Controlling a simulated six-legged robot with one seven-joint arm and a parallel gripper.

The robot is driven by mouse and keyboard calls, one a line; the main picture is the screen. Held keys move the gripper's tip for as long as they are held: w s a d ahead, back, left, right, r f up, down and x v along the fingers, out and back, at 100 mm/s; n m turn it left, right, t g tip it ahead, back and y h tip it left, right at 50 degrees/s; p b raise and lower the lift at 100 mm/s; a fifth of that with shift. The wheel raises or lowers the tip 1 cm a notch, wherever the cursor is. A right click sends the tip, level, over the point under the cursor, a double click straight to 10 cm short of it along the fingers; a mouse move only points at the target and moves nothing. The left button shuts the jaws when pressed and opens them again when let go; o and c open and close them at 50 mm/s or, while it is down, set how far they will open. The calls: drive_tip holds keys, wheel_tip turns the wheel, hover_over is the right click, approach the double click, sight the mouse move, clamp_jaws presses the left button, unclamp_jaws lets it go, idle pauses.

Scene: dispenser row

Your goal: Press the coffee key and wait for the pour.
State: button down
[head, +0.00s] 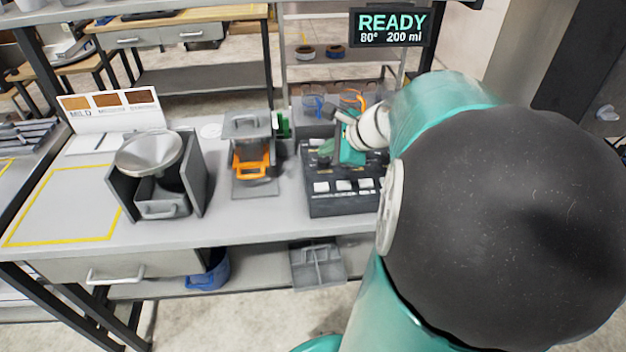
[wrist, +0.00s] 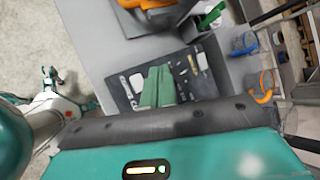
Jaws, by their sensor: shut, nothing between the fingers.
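A dark key panel (head: 345,205) with a row of white keys lies on the grey bench, left of my arm; it also shows in the wrist view (wrist: 122,95). The key labels are too small to read, so I cannot tell which is the coffee key. A display (head: 390,27) above reads "READY 80° 200 ml". My gripper (wrist: 157,72) is shut and empty, its green fingers together over the panel among the keys. In the head view my wrist partly hides the fingers and the panel's right side. I cannot tell whether the fingertips touch a key.
A grey unit with an orange-handled piece (head: 250,168) stands left of the panel. Further left are a funnel-topped box (head: 150,150) and a yellow-outlined area (head: 65,205), which is clear. Cups with blue and orange handles (wrist: 262,88) stand behind the panel.

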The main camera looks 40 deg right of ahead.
sight(325, 188)
drive_tip(key=shift+a+f, duration=0.1)
drive_tip(key=shift+f, duration=3.85)
drive_tip(key=shift+f, duration=0.4)
drive_tip(key=shift+f, duration=0.5)
drive_tip(key=shift+w+r, duration=0.1)
drive_tip(key=shift+r, duration=0.8)
drive_tip(key=shift+r, duration=2.55)
